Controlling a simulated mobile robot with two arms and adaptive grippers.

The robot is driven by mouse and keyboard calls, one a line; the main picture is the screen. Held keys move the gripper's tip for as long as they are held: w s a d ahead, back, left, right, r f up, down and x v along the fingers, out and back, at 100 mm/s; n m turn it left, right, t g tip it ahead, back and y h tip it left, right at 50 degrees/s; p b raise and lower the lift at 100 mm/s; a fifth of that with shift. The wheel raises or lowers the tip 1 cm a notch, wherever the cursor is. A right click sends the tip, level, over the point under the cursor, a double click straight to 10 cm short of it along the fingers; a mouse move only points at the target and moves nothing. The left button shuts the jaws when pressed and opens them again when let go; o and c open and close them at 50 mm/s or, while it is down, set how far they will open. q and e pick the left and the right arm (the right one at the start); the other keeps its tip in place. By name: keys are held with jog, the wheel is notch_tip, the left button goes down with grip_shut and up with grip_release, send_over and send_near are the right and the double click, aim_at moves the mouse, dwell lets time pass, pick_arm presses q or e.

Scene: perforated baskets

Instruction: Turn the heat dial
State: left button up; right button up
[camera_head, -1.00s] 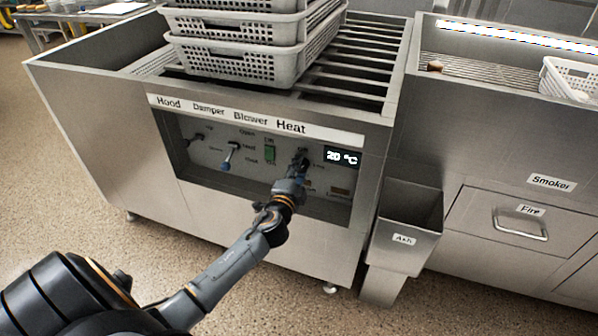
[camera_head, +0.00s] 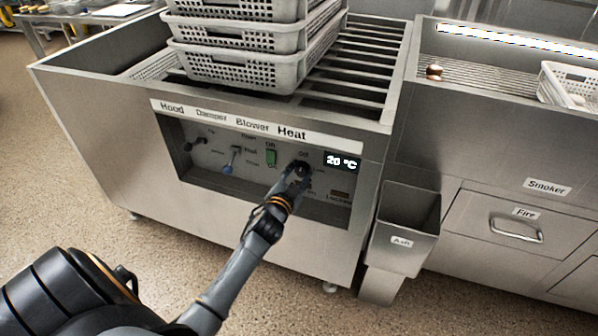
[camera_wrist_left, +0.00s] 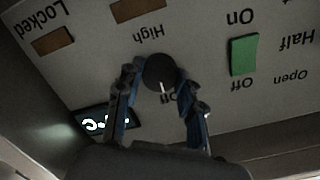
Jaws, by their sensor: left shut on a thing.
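The heat dial is a round black knob (camera_wrist_left: 160,71) on the recessed control panel, under the word Heat. In the left wrist view, which is upside down, a white mark on the dial points toward the Off label. My left gripper (camera_head: 299,172) is at the dial in the head view, and it partly hides it. In the left wrist view my left gripper (camera_wrist_left: 156,82) has its two blue-grey fingers on either side of the dial, shut on it. My right gripper is not in view.
The green blower switch (camera_head: 271,157) and the blue-tipped damper lever (camera_head: 229,161) are left of the dial. Stacked white baskets (camera_head: 238,70) stand on the rails above. The ash bin (camera_head: 403,240) juts out at the right.

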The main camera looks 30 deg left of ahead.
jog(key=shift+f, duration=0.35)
pick_arm(q)
jog(key=o, duration=1.2)
jog(key=v, duration=1.2)
